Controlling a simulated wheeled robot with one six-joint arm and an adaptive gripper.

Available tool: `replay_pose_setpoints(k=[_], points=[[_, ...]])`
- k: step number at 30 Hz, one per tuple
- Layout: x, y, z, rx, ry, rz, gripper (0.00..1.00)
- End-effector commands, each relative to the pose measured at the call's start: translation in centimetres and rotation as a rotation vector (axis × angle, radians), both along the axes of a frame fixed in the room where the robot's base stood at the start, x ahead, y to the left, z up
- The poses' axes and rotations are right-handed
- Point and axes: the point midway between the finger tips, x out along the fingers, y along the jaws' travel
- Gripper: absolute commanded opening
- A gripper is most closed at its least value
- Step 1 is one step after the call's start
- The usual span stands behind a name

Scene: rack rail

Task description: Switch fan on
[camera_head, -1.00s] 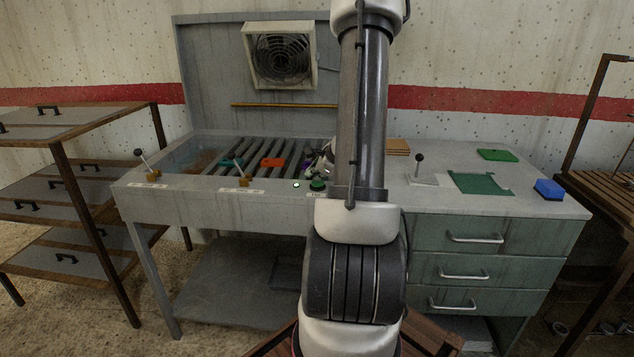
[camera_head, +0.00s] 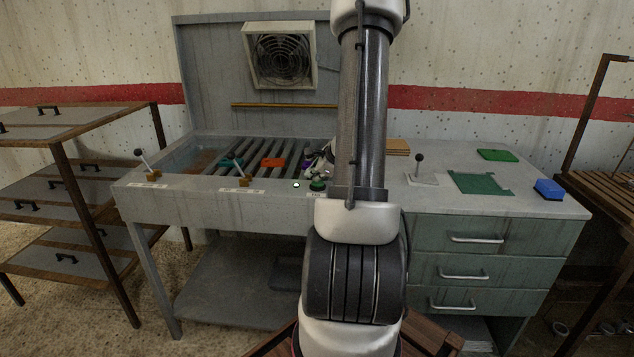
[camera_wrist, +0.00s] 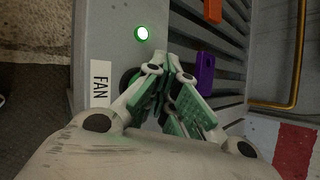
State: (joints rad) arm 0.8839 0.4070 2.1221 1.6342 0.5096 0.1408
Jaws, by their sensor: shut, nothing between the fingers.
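The fan (camera_head: 281,58) is a boxed unit with a round grille on the grey back panel. A green round knob (camera_head: 317,185) stands on the bench's front ledge. In the wrist view a FAN label (camera_wrist: 101,83) lies beside a dark round part (camera_wrist: 129,80), mostly hidden by my gripper. My gripper (camera_wrist: 174,75) is shut and empty, over or just beside the knob. I cannot tell whether it touches. In the head view my gripper (camera_head: 318,168) is partly hidden by my arm.
An orange block (camera_head: 273,162) lies on the slatted rack; a purple block (camera_wrist: 205,73) is close to my fingers. Two levers (camera_head: 242,172) (camera_head: 147,165) stand left on the ledge, another lever (camera_head: 419,168) right. A yellow rail (camera_head: 284,105) crosses the back panel.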

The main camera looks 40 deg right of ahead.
Motion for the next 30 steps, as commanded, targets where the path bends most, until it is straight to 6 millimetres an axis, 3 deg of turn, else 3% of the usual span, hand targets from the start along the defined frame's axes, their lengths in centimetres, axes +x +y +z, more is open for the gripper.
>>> replay_pose_setpoints(k=[14, 30], points=[[-0.1, 0.07, -0.92, 0.003, 0.005, -0.001, 0.0], [-0.12, 0.04, -0.01, 0.0, 0.003, 0.0, 0.0]])
